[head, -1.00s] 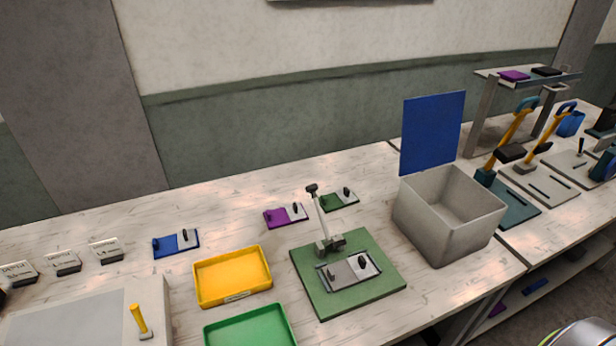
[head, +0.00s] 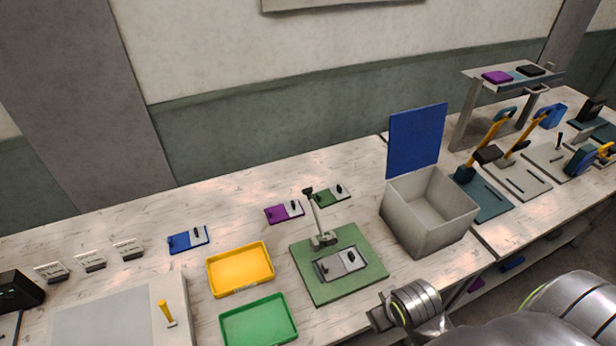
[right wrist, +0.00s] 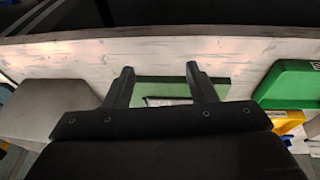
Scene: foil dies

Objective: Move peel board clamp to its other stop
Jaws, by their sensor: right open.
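The peel board (head: 360,283) is a green square plate on the bench, with a grey plate (head: 342,263) bearing a small black knob lying on it. The clamp (head: 317,215) stands at the board's back edge, its lever pointing up and tilted slightly left, with a dark grip on top. My right gripper (head: 378,314) is at the bench's front edge, right of and in front of the board, apart from the clamp. In the right wrist view the gripper (right wrist: 160,78) is open and empty, with part of the green board (right wrist: 205,82) beyond its fingers. My left gripper is not in view.
A grey open box (head: 430,235) with a raised blue lid (head: 416,140) stands right of the board. A yellow tray (head: 240,268) and a green tray (head: 258,325) lie to the left. Small purple (head: 284,211) and green (head: 330,194) plates lie behind.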

